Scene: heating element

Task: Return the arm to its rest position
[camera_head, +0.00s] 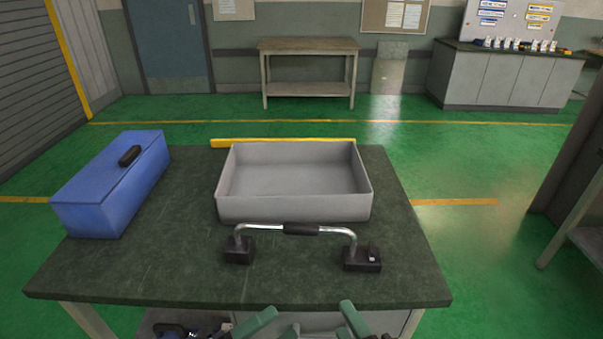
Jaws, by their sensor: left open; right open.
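A low part of my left gripper (262,324) shows at the bottom edge, in front of the worktable (140,272). Part of my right gripper (354,319) shows just to its right. Both are largely cut off by the picture's edge, and nothing shows held in the visible parts. On the table, a metal bar handle with a black grip (301,229) stands on two black feet, in front of a grey open tray (295,208). Both grippers are apart from the handle and the tray.
A blue box (108,185) with a black handle stands at the table's left. A yellow bar (222,143) lies behind the empty tray. The table's front left and right side are clear. A bench (308,46) and a cabinet (500,80) stand far back.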

